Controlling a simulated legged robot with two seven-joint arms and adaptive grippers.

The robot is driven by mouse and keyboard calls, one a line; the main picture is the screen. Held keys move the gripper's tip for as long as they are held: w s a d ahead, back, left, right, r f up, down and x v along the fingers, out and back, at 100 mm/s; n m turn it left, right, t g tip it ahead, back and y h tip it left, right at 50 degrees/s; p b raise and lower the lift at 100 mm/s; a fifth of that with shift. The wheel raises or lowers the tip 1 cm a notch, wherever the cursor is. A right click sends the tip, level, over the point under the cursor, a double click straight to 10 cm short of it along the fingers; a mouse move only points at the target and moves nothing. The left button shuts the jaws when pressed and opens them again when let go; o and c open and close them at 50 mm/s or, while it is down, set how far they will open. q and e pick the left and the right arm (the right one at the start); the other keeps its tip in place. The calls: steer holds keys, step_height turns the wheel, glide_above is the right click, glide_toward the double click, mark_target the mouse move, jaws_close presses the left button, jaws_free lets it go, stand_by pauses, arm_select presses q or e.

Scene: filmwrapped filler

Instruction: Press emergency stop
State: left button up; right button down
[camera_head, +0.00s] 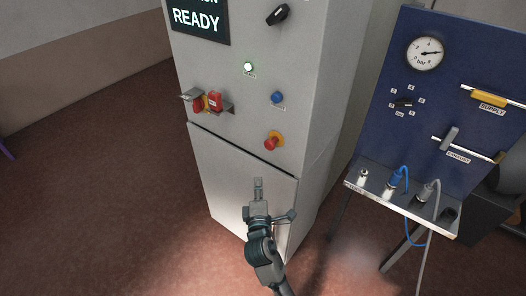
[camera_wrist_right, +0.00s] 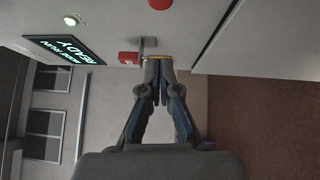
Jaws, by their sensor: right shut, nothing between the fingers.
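The emergency stop is a red mushroom button (camera_head: 271,143) on a yellow-orange base, on the front of a grey cabinet (camera_head: 230,60). In the right wrist view a red round part (camera_wrist_right: 160,4) that looks like this button is cut by the top edge. My right gripper (camera_head: 258,183) is shut and empty. In the head view it appears below the button, in front of the cabinet's lower panel, apart from the button. In the right wrist view the fingertips (camera_wrist_right: 158,62) are together. My left gripper is not in view.
The cabinet also carries a lit READY screen (camera_head: 198,18), a black knob (camera_head: 277,14), a green lamp (camera_head: 248,67), a blue button (camera_head: 277,97) and a red switch on a bracket (camera_head: 214,102). A blue gauge panel (camera_head: 460,70) with hoses stands right.

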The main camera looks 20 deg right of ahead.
steer(key=w, duration=0.1)
steer(key=p, duration=0.1)
glide_toward(266, 146)
steer(key=w+a, duration=0.2)
steer(key=w, duration=0.3)
steer(key=shift+w+d+r+p, duration=0.1)
steer(key=shift+w+d+p, duration=0.2)
steer(key=shift+d, duration=0.55)
steer(key=shift+w+d+r+p, duration=0.15)
steer(key=shift+w+d, duration=0.25)
steer(key=shift+d, duration=0.5)
steer(key=shift+f, duration=0.1)
steer(key=shift+w, duration=0.1)
